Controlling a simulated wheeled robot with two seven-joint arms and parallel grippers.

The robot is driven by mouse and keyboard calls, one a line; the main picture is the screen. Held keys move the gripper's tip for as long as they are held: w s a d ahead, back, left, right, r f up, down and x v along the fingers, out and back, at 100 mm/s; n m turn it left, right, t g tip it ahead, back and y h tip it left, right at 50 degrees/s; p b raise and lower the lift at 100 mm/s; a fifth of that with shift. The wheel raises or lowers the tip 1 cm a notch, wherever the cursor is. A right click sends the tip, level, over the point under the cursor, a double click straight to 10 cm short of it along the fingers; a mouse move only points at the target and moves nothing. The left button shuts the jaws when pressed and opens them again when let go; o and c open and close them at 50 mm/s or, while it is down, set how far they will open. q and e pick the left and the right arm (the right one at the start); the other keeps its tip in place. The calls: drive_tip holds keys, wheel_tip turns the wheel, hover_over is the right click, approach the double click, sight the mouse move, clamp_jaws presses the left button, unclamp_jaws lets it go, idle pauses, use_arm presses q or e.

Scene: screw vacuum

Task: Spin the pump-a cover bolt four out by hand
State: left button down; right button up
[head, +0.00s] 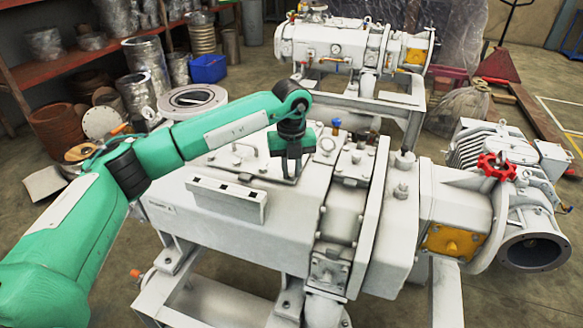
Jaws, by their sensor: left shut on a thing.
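The near white pump (290,230) fills the middle of the head view. A flat cover plate (238,158) with several small bolts lies on its top. My left arm reaches in from the left, and my left gripper (291,170) points down at the right part of this plate. Its dark fingers are shut on a cover bolt, which they mostly hide, so I cannot tell how far the bolt stands out. My right gripper is not in view.
A blue-capped fitting (336,125) and an eye ring (327,146) stand just right of my gripper. A red valve wheel (497,167) is at the right. A second pump (335,42) stands behind.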

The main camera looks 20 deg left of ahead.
sight(292, 174)
use_arm(q)
drive_tip(key=shift+s+f, duration=0.1)
drive_tip(key=shift+f, duration=0.2)
drive_tip(key=c, duration=1.3)
unclamp_jaws()
drive_tip(key=shift+r, duration=0.1)
drive_tip(key=shift+r, duration=0.2)
drive_tip(key=shift+r, duration=0.25)
wheel_tip(292, 174, up, 13)
drive_tip(key=shift+b, duration=0.3)
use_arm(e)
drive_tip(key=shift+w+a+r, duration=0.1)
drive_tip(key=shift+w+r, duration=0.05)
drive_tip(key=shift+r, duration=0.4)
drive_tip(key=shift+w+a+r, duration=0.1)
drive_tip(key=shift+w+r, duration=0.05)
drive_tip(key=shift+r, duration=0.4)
